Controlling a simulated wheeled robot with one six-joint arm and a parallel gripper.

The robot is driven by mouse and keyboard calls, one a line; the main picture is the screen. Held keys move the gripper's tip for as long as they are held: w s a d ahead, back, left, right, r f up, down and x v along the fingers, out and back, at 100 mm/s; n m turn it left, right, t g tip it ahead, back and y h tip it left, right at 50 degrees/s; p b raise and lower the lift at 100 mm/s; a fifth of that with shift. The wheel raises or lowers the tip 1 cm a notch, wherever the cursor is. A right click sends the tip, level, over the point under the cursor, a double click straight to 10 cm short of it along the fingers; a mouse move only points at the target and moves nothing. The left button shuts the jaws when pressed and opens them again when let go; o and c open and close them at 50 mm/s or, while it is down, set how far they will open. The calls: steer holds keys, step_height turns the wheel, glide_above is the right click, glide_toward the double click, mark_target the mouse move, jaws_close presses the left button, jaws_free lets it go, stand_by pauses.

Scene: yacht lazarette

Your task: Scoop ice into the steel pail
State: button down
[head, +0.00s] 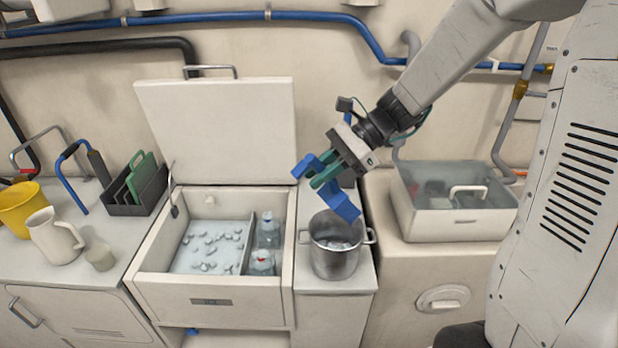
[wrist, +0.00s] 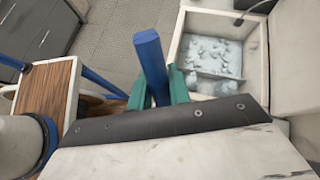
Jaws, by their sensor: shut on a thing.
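My gripper (head: 326,172) has green fingers shut on a blue scoop (head: 343,207), above the steel pail. The scoop's broad blue end tilts down over the pail's back rim; whether it carries ice is hidden. In the wrist view, its blue bar (wrist: 151,62) stands between the fingers (wrist: 160,84). The two-handled steel pail (head: 334,262) stands upright on the narrow counter, with some pale content inside. Left of it is the open ice chest (head: 213,290), with loose ice pieces (head: 208,250) in its larger compartment. The chest and ice (wrist: 208,52) also show in the wrist view.
The chest's raised lid (head: 218,125) stands behind it. Bottles (head: 268,232) fill its right compartment. A clear-topped box (head: 452,222) stands right of the pail. A white jug (head: 54,238), small cup (head: 100,257), yellow bucket (head: 18,207) and dark rack (head: 137,196) stand left.

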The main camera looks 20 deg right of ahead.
mark_target(298, 169)
steer(key=d+y, duration=0.1)
steer(key=d, duration=0.1)
steer(key=d+r+y, duration=0.1)
steer(key=shift+w+y, duration=0.3)
steer(key=shift+w, duration=0.05)
steer(key=shift+s+a+r+h, duration=0.15)
steer(key=shift+a+h, duration=0.15)
steer(key=shift+a, duration=0.15)
steer(key=shift+s+a+r+h, duration=0.1)
steer(key=shift+a+h, duration=0.2)
steer(key=shift+a, duration=0.1)
steer(key=shift+s+a+r+n+t+h, duration=0.1)
steer(key=shift+s+a+r+h, duration=0.1)
steer(key=shift+a+h, duration=0.8)
steer(key=shift+s+a+r+n+t+h, duration=0.1)
steer(key=shift+s+a+r+h, duration=0.1)
steer(key=shift+a+h, duration=0.8)
steer(key=shift+s+a+r+n+t+h, duration=0.1)
steer(key=shift+s+a+r+h, duration=0.1)
steer(key=shift+a+h, duration=0.8)
